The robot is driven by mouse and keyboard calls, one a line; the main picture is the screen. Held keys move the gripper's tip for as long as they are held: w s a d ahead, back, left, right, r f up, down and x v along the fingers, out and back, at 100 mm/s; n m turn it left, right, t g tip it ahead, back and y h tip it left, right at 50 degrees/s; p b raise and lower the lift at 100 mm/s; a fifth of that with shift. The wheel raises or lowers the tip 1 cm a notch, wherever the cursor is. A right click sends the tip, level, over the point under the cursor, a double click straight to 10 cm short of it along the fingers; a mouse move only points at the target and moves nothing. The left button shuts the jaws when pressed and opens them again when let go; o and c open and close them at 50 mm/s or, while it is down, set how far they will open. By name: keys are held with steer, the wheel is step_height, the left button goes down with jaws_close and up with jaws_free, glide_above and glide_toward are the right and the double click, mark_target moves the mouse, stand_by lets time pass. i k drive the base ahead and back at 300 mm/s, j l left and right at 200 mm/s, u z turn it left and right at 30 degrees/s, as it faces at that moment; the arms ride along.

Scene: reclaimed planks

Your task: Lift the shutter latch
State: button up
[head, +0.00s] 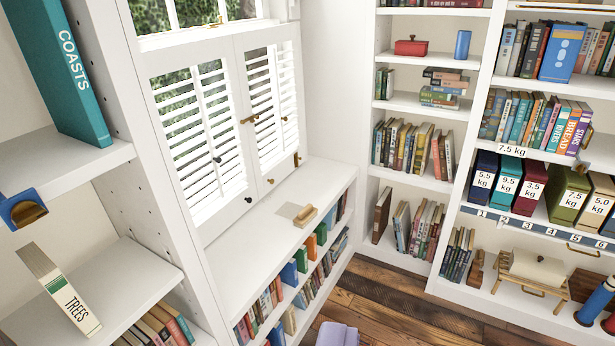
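White louvred shutters stand in the window, with a left panel (198,130) and a right panel (273,100), both looking closed. A small brass latch (250,119) lies roughly level near where the two panels meet. A small brass knob (284,119) is to its right on the right panel. Whether the latch sits in a catch is too small to tell. I see no gripper fingers in this view, and nothing touches the latch.
A white ledge (250,240) runs under the shutters, with a small wooden block (305,215) on it. A bookcase (150,180) stands close on the left. Shelves with books and labelled boxes are on the right. A lavender object (338,334) shows at the bottom edge. Plank floor (400,300) lies clear between.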

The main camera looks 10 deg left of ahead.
mark_target(241, 122)
steer(key=i+l+u, duration=0.3)
steer(key=i+u, duration=0.15)
steer(key=i+l+u, duration=0.45)
steer(key=i+l, duration=0.3)
steer(key=i, duration=0.25)
steer(key=i+l, duration=0.3)
steer(key=i, duration=0.2)
steer(key=i+l, duration=0.3)
steer(key=i, duration=0.25)
steer(key=i+l, duration=0.35)
steer(key=i, duration=0.15)
steer(key=i+l+z, duration=0.25)
steer(key=i, duration=0.15)
steer(key=j, duration=0.1)
